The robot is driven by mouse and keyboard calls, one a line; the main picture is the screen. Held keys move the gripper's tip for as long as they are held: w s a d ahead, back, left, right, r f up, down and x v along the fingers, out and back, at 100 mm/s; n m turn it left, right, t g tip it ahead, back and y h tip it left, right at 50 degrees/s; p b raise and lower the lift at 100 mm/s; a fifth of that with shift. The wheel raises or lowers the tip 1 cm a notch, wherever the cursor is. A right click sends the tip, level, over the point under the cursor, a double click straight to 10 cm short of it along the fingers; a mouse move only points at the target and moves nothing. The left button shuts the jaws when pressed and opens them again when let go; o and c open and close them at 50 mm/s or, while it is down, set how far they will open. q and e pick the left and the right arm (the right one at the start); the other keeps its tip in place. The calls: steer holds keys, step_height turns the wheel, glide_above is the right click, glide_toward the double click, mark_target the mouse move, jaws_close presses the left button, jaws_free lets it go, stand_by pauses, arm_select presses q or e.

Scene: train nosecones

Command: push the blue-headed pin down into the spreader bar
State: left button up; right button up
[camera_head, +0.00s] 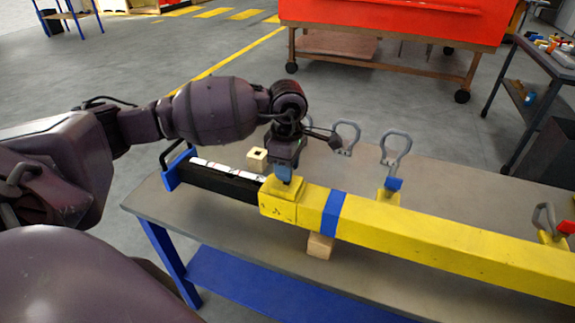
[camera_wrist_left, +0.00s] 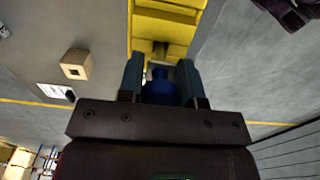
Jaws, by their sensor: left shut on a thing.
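The yellow spreader bar (camera_head: 430,240) lies along the table, with a blue band (camera_head: 333,214) around it. A black inner section (camera_head: 220,181) runs out of its left end. My left gripper (camera_head: 286,178) points down over the yellow collar at that end. In the left wrist view, the blue head of the pin (camera_wrist_left: 160,86) sits between the two fingers of my left gripper (camera_wrist_left: 160,72), which are shut on it. The yellow bar (camera_wrist_left: 168,48) shows just beyond the fingertips. The pin's shank is hidden, so its depth in the bar cannot be told. My right gripper is not in view.
Shackles (camera_head: 395,148) stand along the bar to the right. A wooden block with a square hole (camera_head: 257,159) is on the table behind the bar, and another wooden block (camera_head: 320,246) is under it. The grey tabletop (camera_head: 470,185) behind the bar is mostly clear.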

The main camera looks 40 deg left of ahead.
arm_select(q)
steer(key=shift+f, duration=0.2)
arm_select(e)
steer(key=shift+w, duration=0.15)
arm_select(q)
steer(key=shift+f, duration=0.2)
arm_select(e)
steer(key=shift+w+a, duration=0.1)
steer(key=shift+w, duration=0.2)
arm_select(q)
steer(key=shift+f+b, duration=0.2)
steer(key=shift+b, duration=0.1)
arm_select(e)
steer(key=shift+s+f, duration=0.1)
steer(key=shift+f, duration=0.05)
arm_select(q)
steer(key=shift+f, duration=0.3)
steer(key=shift+f+b, duration=0.15)
steer(key=shift+b, duration=0.15)
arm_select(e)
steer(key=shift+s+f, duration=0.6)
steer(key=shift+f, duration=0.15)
arm_select(q)
steer(key=shift+f, duration=0.35)
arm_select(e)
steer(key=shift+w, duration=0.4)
